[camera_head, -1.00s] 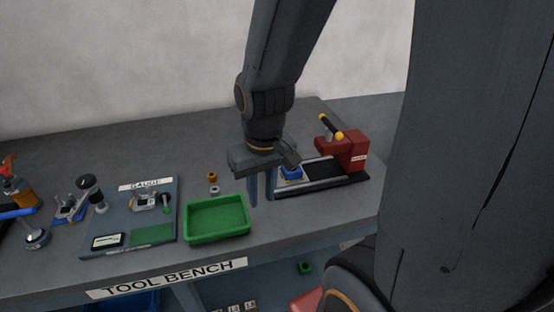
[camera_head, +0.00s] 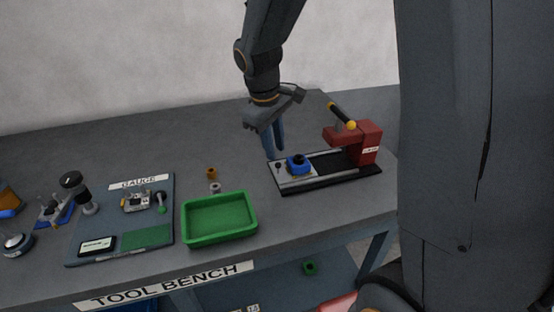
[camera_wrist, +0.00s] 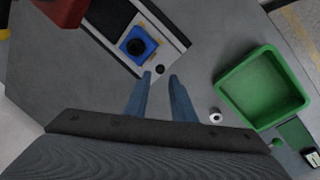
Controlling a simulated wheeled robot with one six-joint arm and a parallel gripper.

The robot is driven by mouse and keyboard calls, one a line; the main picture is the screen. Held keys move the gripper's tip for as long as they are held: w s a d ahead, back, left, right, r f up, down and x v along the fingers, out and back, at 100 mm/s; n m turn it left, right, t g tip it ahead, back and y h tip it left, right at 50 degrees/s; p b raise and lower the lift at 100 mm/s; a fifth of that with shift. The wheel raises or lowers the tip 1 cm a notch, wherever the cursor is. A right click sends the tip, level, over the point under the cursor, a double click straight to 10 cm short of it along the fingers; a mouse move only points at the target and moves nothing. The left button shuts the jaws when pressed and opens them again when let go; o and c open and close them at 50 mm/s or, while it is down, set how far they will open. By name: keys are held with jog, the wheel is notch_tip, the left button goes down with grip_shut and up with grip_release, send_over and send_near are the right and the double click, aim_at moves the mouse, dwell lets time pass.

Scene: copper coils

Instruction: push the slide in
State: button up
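The slide (camera_head: 296,180) is a light grey plate at the left end of the black rail of a red press. In the wrist view my gripper (camera_wrist: 161,76) lines up with the knob; contact cannot be told.
The red press head (camera_head: 362,145) with a black, yellow-tipped lever stands at the rail's right end. A green tray (camera_head: 219,238) stands to the left, with small brass and grey rings behind it. The gauge board (camera_head: 105,218) is farther left. Bare bench lies behind the slide.

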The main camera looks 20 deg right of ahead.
aim_at(278, 163)
jog(key=shift+w+d+f, duration=0.15)
jog(key=shift+d+f, duration=0.05)
jog(key=shift+f, duration=1.05)
jog(key=shift+w+d+f, duration=0.1)
jog(key=shift+d+f, duration=0.1)
jog(key=shift+f, duration=1)
grip_shut()
